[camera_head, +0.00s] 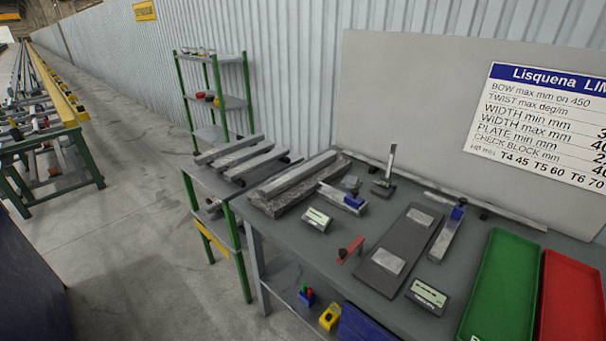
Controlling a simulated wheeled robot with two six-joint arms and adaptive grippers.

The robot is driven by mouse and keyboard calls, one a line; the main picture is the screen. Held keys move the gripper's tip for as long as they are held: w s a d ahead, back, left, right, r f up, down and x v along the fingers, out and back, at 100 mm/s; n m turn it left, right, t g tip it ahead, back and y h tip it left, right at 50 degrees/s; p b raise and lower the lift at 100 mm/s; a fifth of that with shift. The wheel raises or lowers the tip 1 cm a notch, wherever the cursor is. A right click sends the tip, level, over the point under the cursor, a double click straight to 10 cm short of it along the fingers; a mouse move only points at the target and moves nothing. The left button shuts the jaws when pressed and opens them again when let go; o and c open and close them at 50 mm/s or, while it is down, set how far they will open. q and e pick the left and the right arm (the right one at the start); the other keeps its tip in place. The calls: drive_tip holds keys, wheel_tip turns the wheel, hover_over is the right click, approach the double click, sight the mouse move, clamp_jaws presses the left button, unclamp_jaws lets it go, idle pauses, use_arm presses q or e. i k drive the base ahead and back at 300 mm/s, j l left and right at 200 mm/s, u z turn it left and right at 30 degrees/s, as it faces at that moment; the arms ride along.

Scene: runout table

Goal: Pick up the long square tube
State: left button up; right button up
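A long grey square-edged bar (297,174), which looks like the square tube, lies lengthwise on a rough dark slab (300,192) at the back left of the grey workbench. Several shorter grey bars lie side by side on the small green-legged stand (203,178) left of the bench; one of them is the bar at the front (263,161). I cannot tell from here whether any of these are hollow. Neither of my grippers is in view.
On the workbench (330,252) are a dark plate (392,262), two small display boxes (317,220) (428,296), blue-topped gauges (355,200), a red-handled tool (350,250), a green tray (500,290) and a red tray (572,300). A sign board stands behind.

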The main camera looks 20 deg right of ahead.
sight(268, 192)
drive_tip(key=z, duration=0.75)
drive_tip(key=i+j+z, duration=0.3)
drive_tip(key=j+z, duration=0.3)
drive_tip(key=i+j+z, duration=0.15)
drive_tip(key=j+z, duration=0.5)
drive_tip(key=j, duration=0.2)
drive_tip(key=j+z, duration=0.4)
drive_tip(key=j, duration=3.5)
